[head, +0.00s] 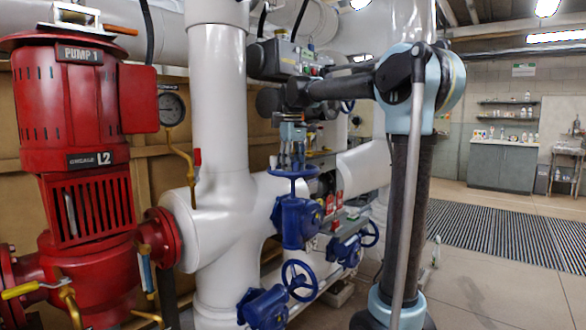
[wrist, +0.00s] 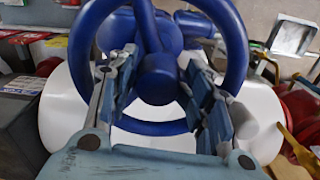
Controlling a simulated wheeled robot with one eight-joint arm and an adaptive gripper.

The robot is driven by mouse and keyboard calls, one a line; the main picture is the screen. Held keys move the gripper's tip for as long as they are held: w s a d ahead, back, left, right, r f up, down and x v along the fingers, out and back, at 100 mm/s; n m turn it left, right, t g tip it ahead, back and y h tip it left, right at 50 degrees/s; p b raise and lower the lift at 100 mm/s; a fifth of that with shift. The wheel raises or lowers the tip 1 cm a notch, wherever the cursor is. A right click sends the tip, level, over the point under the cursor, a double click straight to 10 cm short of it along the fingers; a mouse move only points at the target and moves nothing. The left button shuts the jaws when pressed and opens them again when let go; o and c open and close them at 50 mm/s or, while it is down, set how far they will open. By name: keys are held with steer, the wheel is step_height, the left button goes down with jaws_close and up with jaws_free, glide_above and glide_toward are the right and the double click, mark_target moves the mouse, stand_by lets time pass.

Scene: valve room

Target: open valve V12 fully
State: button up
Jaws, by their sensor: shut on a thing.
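A blue handwheel (head: 292,173) lies flat on top of a blue valve body (head: 300,222) on the white piping, in the middle of the head view. No V12 label is readable. My gripper (head: 292,160) points down onto this handwheel from above. In the wrist view the handwheel's rim (wrist: 238,48) fills the upper half. There the two fingers of my gripper (wrist: 160,62) stand on either side of the hub (wrist: 158,80), shut on the wheel's middle. The exact finger contact is partly hidden.
Two more blue handwheels, one lower (head: 298,276) and one to the right (head: 370,234), sit close by. The red pump (head: 80,140) and a pressure gauge (head: 171,108) stand at left. A thick white pipe (head: 218,100) rises beside my arm. Open floor (head: 500,280) lies at right.

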steer(key=n, duration=0.6)
steer(key=shift+n, duration=0.3)
steer(key=shift+w+n, duration=0.1)
steer(key=shift+n, duration=2.7)
steer(key=o, duration=0.9)
steer(key=shift+f, duration=0.1)
steer(key=shift+r, duration=3.3)
